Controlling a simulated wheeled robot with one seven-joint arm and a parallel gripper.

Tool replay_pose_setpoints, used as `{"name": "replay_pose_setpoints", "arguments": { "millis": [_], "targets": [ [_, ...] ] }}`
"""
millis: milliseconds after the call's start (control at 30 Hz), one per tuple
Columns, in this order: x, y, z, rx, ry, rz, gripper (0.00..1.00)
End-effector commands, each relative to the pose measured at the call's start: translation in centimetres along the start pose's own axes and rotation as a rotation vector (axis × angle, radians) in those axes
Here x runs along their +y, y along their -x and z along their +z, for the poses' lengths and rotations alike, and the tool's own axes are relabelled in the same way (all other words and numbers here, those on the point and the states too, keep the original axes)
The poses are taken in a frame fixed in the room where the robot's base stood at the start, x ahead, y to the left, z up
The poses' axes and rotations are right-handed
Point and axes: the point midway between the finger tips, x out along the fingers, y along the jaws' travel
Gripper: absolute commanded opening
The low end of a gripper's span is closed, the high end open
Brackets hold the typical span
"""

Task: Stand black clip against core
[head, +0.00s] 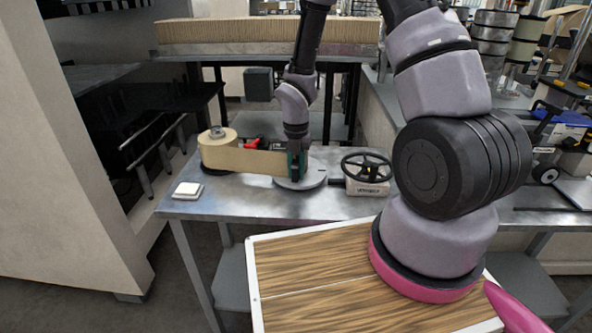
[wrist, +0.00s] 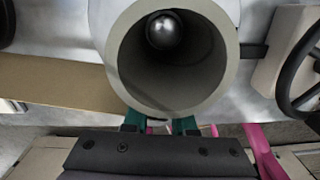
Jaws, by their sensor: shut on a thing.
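My gripper (head: 297,166) points down at the grey round plate (head: 301,183) on the metal bench. Its teal fingers (wrist: 159,124) are shut on a small dark thing, taken as the black clip, mostly hidden by the fingers and the core. The core (wrist: 228,55) is a thick grey tube seen from above in the wrist view, with a shiny round spindle end (wrist: 163,31) inside. The fingertips are close beside its rim; I cannot tell whether the clip touches it. In the head view my arm hides most of the core. A kraft strip (head: 257,161) runs from the roll (head: 217,150) toward it.
A black handwheel on a pale box (head: 367,187) stands close right of the plate. A white block (head: 187,190) lies at the bench's left front. A red tool (head: 253,143) lies behind the strip. The front bench surface (head: 240,205) is clear.

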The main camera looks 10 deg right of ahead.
Motion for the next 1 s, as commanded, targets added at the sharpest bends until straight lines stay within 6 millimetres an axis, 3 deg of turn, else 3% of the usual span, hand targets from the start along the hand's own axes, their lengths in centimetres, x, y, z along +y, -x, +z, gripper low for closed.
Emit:
{"name": "replay_pose_setpoints", "arguments": {
  "millis": [67, 100, 167, 567, 667, 1000],
  "targets": [
    [0.0, -0.3, 0.0, 0.001, 0.001, -0.001, 0.0],
    [0.0, -0.2, 0.0, 0.0, 0.001, -0.001, 0.36],
    [0.0, -0.2, 0.0, 0.0, 0.001, -0.001, 0.54],
    [0.0, 0.4, 0.1, -0.001, -0.002, 0.002, 0.54],
    [0.0, 1.8, 0.1, -0.002, -0.002, 0.003, 0.54],
    [0.0, 9.0, 0.1, -0.004, -0.003, 0.003, 0.54]
  ]
}}
